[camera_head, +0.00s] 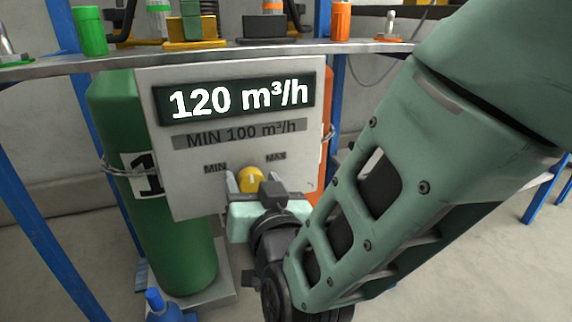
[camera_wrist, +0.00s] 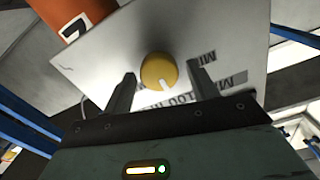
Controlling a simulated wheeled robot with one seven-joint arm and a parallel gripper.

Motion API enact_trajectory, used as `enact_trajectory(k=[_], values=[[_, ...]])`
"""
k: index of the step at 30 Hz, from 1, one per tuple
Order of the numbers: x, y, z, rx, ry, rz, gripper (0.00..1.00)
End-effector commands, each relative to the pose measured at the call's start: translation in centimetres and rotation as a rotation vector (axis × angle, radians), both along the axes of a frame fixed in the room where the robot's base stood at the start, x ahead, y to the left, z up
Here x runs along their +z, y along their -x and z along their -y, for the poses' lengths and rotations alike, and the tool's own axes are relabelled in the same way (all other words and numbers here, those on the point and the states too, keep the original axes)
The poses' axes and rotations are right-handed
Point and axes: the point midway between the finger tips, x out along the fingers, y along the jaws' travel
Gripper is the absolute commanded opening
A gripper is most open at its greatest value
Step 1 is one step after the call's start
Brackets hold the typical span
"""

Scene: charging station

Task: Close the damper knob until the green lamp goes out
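The damper knob is a yellow round knob (camera_head: 251,178) on a pale panel (camera_head: 190,185), below the labels MIN on the left and MAX on the right. In the wrist view the knob (camera_wrist: 156,70) shows a white mark pointing down the picture. The panel display (camera_head: 240,99) reads 120 m³/h, and a grey strip (camera_head: 240,134) below it reads MIN 100 m³/h. My gripper (camera_head: 250,183) is open, with one finger on each side of the knob. The wrist view shows gaps between the knob and both fingers. No green lamp shows on the visible part of the panel.
A green cylinder (camera_head: 180,245) marked 1 stands behind the panel at left, an orange cylinder (camera_head: 326,115) at right. A metal shelf (camera_head: 100,64) with several tools runs above. Blue posts (camera_head: 45,215) flank the panel. A blue bottle (camera_head: 160,304) stands low at left.

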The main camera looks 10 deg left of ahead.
Motion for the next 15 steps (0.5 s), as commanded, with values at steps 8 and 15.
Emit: enact_trajectory(k=[8,15], values=[[0.01,0.03,0.01,0.000,0.003,0.002,0.16],[0.34,0.09,-0.05,0.000,0.153,0.089,0.16]])
